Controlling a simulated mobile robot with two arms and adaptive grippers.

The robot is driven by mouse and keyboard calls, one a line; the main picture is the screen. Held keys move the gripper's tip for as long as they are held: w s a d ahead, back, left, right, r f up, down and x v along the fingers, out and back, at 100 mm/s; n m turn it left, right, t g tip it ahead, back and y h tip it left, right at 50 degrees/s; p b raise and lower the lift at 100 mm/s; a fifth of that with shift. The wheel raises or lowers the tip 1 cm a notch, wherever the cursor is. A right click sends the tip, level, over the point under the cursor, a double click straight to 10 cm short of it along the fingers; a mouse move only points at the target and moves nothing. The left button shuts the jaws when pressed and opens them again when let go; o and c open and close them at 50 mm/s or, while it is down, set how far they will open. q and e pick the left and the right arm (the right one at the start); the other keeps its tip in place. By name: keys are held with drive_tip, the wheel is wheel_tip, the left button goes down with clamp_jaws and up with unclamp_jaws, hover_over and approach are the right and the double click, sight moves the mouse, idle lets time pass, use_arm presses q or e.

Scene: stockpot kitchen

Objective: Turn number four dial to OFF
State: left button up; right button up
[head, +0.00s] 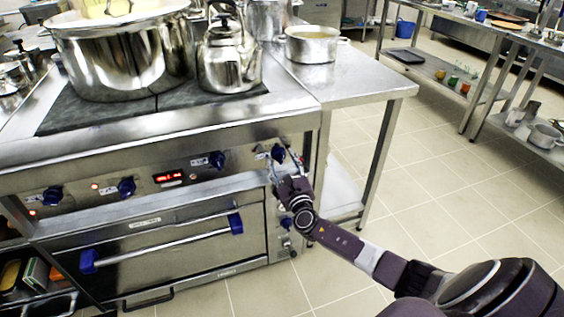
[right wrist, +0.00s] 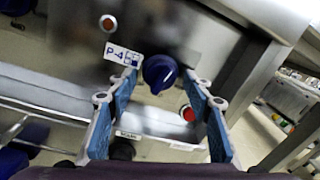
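The number four dial is a dark blue knob (head: 278,152) at the right end of the stove's front panel. In the right wrist view the knob (right wrist: 160,72) sits beside a white label marked P-4 (right wrist: 122,55). My right gripper (head: 284,165) is in front of this dial, partly covering it in the head view. In the right wrist view the open gripper (right wrist: 160,85) has one blue-padded finger on each side of the knob. Gaps seem to show between pads and knob; contact cannot be told. My left gripper is not in view.
Other blue dials (head: 126,186) line the panel, with a red display (head: 167,177) between them. The oven door handle (head: 165,244) is below. A large pot (head: 122,62) and a kettle (head: 229,62) stand on top. Tiled floor (head: 430,170) is clear on the right.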

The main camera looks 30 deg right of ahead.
drive_tip(key=v, duration=1.2)
drive_tip(key=shift+o, duration=0.2)
